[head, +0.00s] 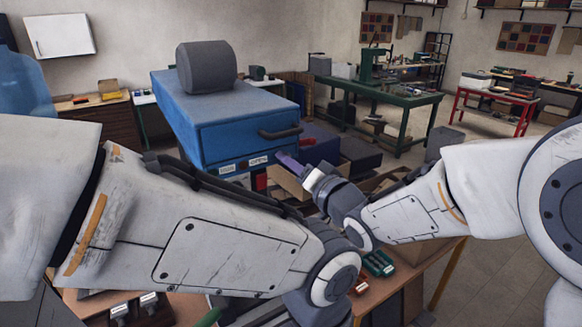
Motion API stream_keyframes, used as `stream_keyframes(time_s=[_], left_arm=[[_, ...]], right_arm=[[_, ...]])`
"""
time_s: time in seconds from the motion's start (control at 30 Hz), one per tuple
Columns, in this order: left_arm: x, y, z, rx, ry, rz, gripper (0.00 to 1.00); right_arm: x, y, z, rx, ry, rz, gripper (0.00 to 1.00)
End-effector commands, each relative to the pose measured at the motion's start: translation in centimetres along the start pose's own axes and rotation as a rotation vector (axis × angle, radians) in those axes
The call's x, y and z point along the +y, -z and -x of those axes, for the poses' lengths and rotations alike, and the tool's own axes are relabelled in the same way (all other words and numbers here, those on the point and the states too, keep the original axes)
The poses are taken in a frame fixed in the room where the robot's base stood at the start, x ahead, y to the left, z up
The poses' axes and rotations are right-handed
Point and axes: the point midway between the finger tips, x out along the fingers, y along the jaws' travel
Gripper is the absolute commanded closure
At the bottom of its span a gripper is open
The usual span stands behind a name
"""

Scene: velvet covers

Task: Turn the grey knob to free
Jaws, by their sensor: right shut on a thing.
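A blue box (215,105) stands at centre left, with a dark handle and small white labels (258,160) low on its front. The label writing is too small to read. No other grey knob shows clearly; my left arm hides the lower front of the box. My right gripper (297,166) points left toward the lower right front of the box, shut on a slim purple piece (288,161). Whether that touches the box is unclear. My left gripper is out of view.
A red part (260,182) shows under the labels. An open cardboard box (290,186) lies beneath my right gripper. Green and red small items (379,264) lie on the wooden table in front. A green workbench (385,92) and a red table (497,101) stand far behind.

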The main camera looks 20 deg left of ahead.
Motion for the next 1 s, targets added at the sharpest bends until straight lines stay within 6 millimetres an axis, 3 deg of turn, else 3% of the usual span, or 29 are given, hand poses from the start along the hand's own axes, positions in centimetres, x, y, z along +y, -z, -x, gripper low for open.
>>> stream_keyframes(time_s=[0.5, 1.0], left_arm=[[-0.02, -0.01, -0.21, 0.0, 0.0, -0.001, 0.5], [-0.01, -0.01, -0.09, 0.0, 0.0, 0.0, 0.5]], right_arm=[[-0.1, 0.2, -0.01, 0.003, 0.001, -0.448, 1.0], [-0.09, 0.23, -0.01, 0.005, 0.001, -0.64, 1.0]])
